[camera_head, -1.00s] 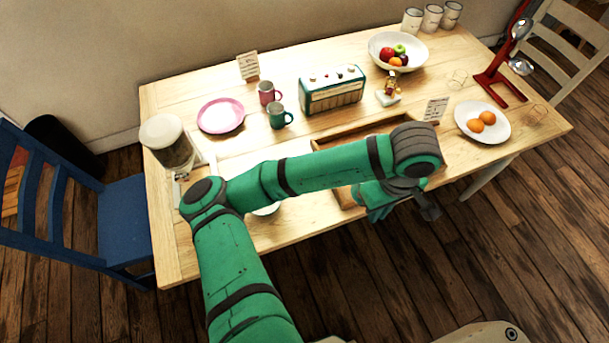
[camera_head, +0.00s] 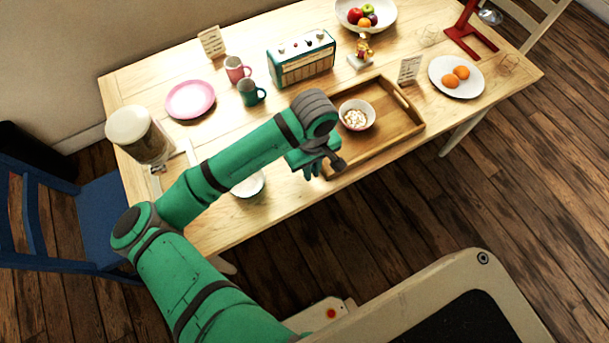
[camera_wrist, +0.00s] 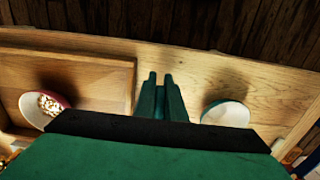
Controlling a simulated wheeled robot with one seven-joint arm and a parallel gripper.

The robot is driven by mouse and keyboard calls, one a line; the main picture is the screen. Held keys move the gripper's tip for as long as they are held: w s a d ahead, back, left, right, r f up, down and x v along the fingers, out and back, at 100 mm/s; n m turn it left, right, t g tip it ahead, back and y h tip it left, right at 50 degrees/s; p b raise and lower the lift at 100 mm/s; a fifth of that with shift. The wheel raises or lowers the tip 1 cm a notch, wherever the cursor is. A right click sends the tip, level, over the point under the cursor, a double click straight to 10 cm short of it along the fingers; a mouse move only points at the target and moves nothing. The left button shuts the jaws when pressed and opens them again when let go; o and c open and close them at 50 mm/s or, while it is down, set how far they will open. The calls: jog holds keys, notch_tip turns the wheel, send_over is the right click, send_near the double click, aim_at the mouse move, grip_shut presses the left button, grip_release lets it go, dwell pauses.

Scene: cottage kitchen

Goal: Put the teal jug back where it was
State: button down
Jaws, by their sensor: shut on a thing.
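A small teal vessel with a handle (camera_head: 249,92), like a mug or jug, stands on the table beside a pink mug (camera_head: 236,70). My gripper (camera_head: 312,163) is above the table's front part, at the left end of the wooden tray (camera_head: 392,142). In the wrist view, the gripper's dark teal fingers (camera_wrist: 160,82) are close together, between the tray and a white bowl (camera_wrist: 226,114). What they hold cannot be made out.
A bowl of pale bits (camera_head: 356,117) sits in the tray. The white bowl (camera_head: 248,186) is partly behind my arm. A radio (camera_head: 301,60), pink plate (camera_head: 190,99), glass jar (camera_head: 140,135), fruit bowl (camera_head: 382,24) and plate of oranges (camera_head: 457,77) stand around. Bare wood lies near the pink plate.

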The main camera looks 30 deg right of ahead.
jog(key=shift+w+a+f, duration=0.6)
jog(key=shift+a+f, duration=0.25)
jog(key=shift+f, duration=0.1)
jog(key=shift+w+f, duration=0.2)
jog(key=shift+f, duration=1.6)
jog(key=shift+f, duration=0.1)
jog(key=c, duration=1.8)
grip_release()
jog(key=shift+a, duration=0.1)
notch_tip(320, 180, up, 12)
jog(key=shift+r, duration=0.1)
